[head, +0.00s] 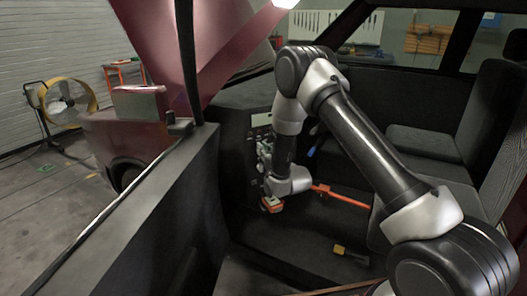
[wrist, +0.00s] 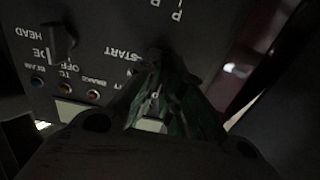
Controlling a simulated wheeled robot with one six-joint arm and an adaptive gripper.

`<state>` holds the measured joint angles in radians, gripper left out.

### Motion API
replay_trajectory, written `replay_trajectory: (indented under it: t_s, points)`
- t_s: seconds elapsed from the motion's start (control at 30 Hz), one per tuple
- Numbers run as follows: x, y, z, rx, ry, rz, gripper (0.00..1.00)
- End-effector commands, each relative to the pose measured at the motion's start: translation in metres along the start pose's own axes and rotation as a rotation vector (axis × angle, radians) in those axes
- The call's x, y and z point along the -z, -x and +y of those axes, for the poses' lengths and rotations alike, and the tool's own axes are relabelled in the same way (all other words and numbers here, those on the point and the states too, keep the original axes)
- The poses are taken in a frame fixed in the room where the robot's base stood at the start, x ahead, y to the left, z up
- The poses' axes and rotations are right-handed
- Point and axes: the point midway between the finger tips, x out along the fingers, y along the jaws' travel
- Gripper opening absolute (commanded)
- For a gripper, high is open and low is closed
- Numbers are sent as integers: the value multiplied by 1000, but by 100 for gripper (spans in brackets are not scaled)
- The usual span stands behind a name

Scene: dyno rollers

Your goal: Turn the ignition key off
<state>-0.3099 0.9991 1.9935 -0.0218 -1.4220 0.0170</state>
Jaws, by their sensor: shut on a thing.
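The dark switch panel (wrist: 105,35) fills the upper part of the wrist view, its labels upside down, with START and OFF readable. In the head view my gripper (head: 265,158) is at the panel, small and partly covered by my wrist.
Several small round indicators, one of them red (wrist: 93,95), sit left of my fingers. An orange-red bar (head: 342,196) crosses the footwell, and a yellow block (head: 349,252) lies on the floor. The door (head: 165,215) is at left, the seats (head: 425,146) at right.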

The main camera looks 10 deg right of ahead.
Motion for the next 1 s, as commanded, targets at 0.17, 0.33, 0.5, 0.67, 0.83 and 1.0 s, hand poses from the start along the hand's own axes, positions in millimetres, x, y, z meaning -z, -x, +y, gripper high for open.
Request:
replay_trajectory:
  t_s: [0.17,0.33,0.5,0.67,0.83,1.0]
  points:
    - [0,0,0,-1,26,-1,0]
    - [0,0,0,-1,31,-1,0]
    - [-1,0,0,-1,30,-1,0]
    - [0,0,0,-1,30,-1,29]
    - [0,0,0,0,29,-1,30]
    - [0,2,0,0,29,-1,30]
